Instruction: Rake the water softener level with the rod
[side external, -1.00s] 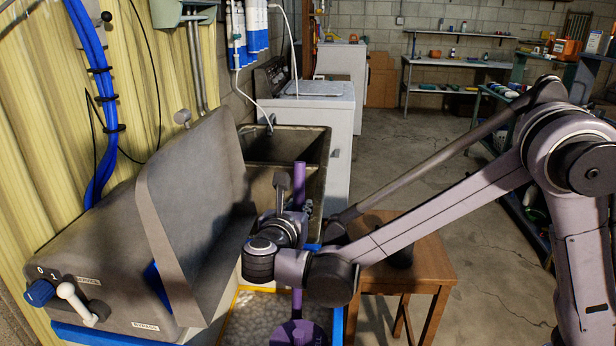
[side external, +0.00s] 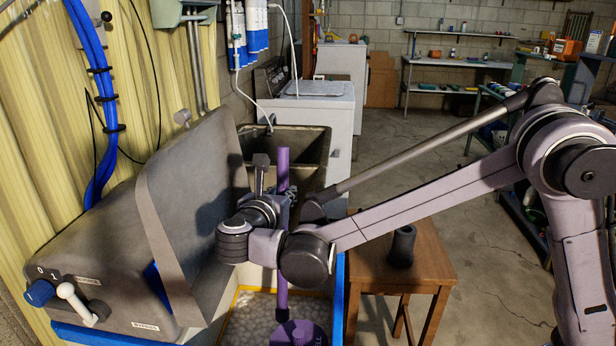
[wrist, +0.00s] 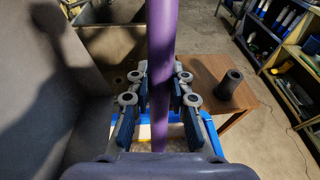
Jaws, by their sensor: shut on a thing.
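The water softener (side external: 110,290) is a grey-brown cabinet with its lid (side external: 195,200) raised at the left. Its opening has a yellow rim and blue outer edge and holds pale pebble-like softener (side external: 252,315). The purple rod (side external: 282,272) stands nearly upright, its lower end by a purple round piece (side external: 302,332) at the opening's bottom edge in the picture. I cannot tell whether they are joined. My gripper (side external: 282,200) is shut on the rod above the opening. In the wrist view, the rod (wrist: 162,40) passes between the gripper's blue-padded fingers (wrist: 160,100).
A wooden stool (side external: 425,265) with a dark cylinder (side external: 402,246) stands just right of the opening. A utility sink (side external: 300,145) and a white washer (side external: 320,105) are behind. The raised lid is close to my wrist on the left. Open floor lies farther right.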

